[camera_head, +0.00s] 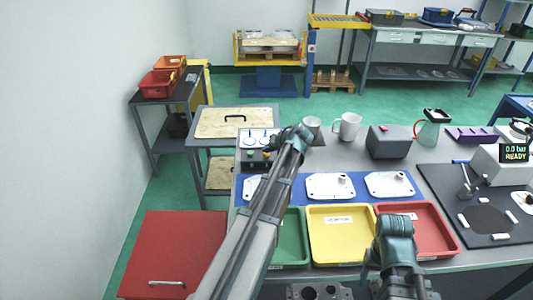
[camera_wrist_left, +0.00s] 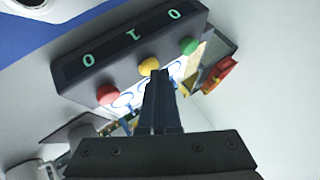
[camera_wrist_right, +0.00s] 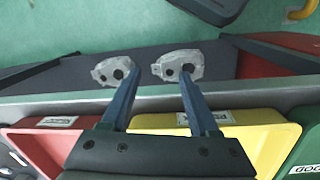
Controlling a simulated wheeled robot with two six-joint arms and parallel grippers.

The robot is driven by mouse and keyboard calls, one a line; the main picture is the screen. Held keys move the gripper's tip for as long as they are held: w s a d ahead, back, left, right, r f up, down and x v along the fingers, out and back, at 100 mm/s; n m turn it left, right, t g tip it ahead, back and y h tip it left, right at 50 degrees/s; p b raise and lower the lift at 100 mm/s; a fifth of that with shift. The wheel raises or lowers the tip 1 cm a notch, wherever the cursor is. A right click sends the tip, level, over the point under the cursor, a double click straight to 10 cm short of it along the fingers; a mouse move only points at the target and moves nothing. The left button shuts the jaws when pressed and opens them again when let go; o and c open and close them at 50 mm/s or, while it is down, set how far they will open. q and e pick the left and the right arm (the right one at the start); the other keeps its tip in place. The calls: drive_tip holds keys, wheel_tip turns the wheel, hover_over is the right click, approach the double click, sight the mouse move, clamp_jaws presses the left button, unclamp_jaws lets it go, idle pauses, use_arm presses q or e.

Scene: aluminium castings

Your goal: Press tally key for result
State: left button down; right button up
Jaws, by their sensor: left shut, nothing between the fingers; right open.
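The tally box (camera_wrist_left: 130,52) fills the upper part of the left wrist view. Its display shows 0, 1 and 0 in green, one digit beside each key. It carries a red key (camera_wrist_left: 108,95), a yellow key (camera_wrist_left: 148,67) and a green key (camera_wrist_left: 189,46). My left gripper (camera_wrist_left: 160,74) is shut and empty, its tips at the yellow key and partly over it in the picture; I cannot tell whether they touch. In the head view the box (camera_head: 243,158) is partly hidden by my left arm. My right gripper (camera_wrist_right: 160,78) is open and empty.
A green tray (camera_head: 290,262), a yellow tray (camera_head: 342,262) and a red tray (camera_head: 452,243) line the front edge. White castings (camera_head: 330,186) lie on a blue mat (camera_head: 360,202). A test unit display (camera_head: 515,152) reads 0.0 bar READY. Mugs (camera_head: 347,126) stand behind.

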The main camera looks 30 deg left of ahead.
sight(268, 155)
use_arm(q)
drive_tip(key=shift+r, duration=0.1)
drive_tip(key=shift+r+p, duration=0.85)
drive_tip(key=shift+p, duration=0.1)
wheel_tip(268, 155, up, 5)
drive_tip(key=p, duration=0.5)
idle(0.7)
drive_tip(key=s+d+f+m+g+h, duration=0.1)
drive_tip(key=s+d+f+m+h, duration=0.1)
drive_tip(key=s+d, duration=0.7)
drive_tip(key=s+d+f+m+g+h, duration=0.1)
drive_tip(key=s+d+f+m+h, duration=0.1)
drive_tip(key=s+d, duration=0.6)
drive_tip(key=s+d+f+m+g+h, duration=0.1)
drive_tip(key=s+d, duration=0.8)
drive_tip(key=d, duration=1)
drive_tip(key=shift+s+f+m+g+h, duration=0.2)
drive_tip(key=shift+f+m+h, duration=0.3)
drive_tip(key=shift+m, duration=0.3)
drive_tip(key=shift+s+f+m+g+h, duration=0.2)
drive_tip(key=shift+f+m+h, duration=0.1)
drive_tip(key=shift+m+h, duration=0.4)
